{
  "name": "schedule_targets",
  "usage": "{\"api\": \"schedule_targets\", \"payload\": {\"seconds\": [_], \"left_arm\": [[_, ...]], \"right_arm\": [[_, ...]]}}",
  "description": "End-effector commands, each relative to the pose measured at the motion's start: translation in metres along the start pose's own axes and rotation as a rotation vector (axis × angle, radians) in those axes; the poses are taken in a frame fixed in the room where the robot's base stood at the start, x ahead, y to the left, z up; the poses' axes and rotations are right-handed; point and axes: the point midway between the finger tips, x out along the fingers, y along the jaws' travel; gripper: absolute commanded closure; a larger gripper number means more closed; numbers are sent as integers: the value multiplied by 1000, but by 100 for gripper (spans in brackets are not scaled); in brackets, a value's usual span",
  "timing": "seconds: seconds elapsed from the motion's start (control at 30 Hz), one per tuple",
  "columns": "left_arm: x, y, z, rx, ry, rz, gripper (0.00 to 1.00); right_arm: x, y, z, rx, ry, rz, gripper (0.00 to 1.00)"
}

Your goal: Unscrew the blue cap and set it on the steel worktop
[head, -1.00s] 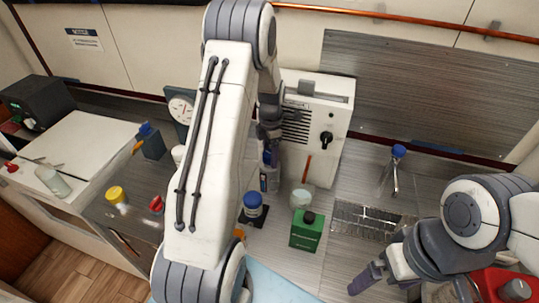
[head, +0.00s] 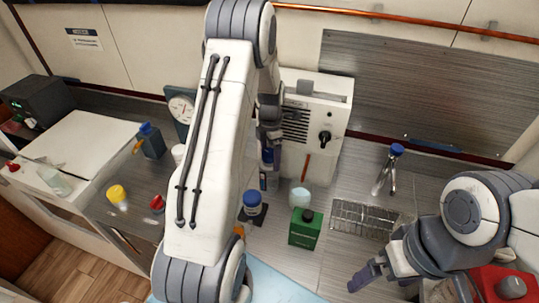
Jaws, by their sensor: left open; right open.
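A blue-capped jar (head: 253,205) stands upright on a small dark pad on the steel worktop (head: 320,255). Another blue cap (head: 145,128) tops a dark bottle at the left. My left gripper is open, pointing down in front of the white machine, behind the jar. My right gripper (head: 355,284) is open and empty at the lower right, apart from the green box.
A green box (head: 305,229) with a dark cap, a pale round jar (head: 299,197) and a wire rack (head: 362,220) stand between the grippers. A blue-topped metal fitting (head: 391,165) is behind the rack. The white machine (head: 315,120) stands at the back.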

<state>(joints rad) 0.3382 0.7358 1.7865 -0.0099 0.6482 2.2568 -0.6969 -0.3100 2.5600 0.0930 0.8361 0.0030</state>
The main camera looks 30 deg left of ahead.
Motion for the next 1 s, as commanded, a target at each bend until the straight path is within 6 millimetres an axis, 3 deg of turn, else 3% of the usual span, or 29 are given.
{"api": "schedule_targets", "payload": {"seconds": [0.03, 0.8, 1.0], "left_arm": [[-5, 15, 4, -153, -34, 22, 0], [-5, 10, 7, 1072, -12, 33, 0], [-4, 11, 5, 1204, -9, 33, 0]], "right_arm": [[-1, 0, 0, 0, 0, 0, 2], [-12, -1, -1, 0, 0, 0, 2], [-12, -1, -1, 0, 0, 0, 2]]}}
